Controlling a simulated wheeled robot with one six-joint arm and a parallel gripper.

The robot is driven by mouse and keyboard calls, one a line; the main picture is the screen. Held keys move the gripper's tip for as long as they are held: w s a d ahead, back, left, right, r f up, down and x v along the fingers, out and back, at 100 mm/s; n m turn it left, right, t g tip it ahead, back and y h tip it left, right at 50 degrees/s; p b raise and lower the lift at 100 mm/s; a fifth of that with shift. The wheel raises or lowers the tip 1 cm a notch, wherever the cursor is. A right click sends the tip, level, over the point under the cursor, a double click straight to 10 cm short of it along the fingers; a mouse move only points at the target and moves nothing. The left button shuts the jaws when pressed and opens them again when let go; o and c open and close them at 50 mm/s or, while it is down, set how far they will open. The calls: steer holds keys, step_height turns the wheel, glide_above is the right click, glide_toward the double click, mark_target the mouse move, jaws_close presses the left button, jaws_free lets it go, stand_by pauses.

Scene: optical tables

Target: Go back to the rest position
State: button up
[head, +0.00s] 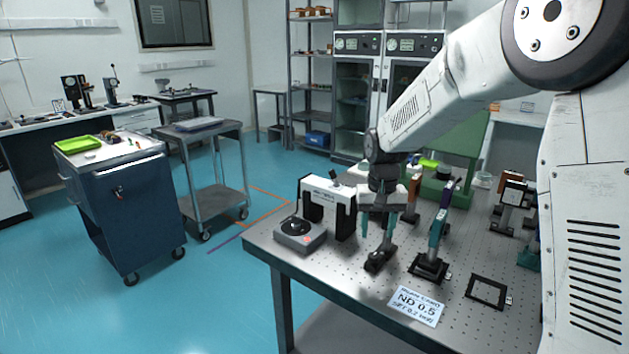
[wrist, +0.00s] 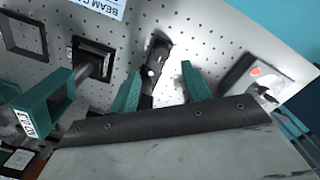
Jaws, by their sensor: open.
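My gripper (head: 380,222) hangs pointing down over the optical table (head: 300,262), above a black post base (head: 380,258). In the wrist view its two teal fingers (wrist: 160,92) are apart. The black base (wrist: 157,58) shows beyond the fingers there, with a bright post top near the left finger. I cannot tell from these views whether a finger touches that post. No object shows clearly held between the fingers.
A grey device with a black disc (head: 300,232) and a black-and-white frame (head: 328,205) stand left of my gripper. A teal-sided mount (head: 436,235), a card (head: 416,306) and a flat black square frame (head: 487,291) are to the right.

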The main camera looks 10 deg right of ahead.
steer(key=s+r, duration=0.3)
steer(key=s, duration=0.8)
steer(key=s+d+r+n+t, duration=0.1)
steer(key=s+r, duration=0.3)
steer(key=s, duration=0.8)
steer(key=s+d+r, duration=0.1)
steer(key=s+r, duration=0.3)
steer(key=s, duration=0.8)
steer(key=shift+s+r+n, duration=0.15)
steer(key=shift+s+n, duration=0.1)
steer(key=shift+n, duration=0.15)
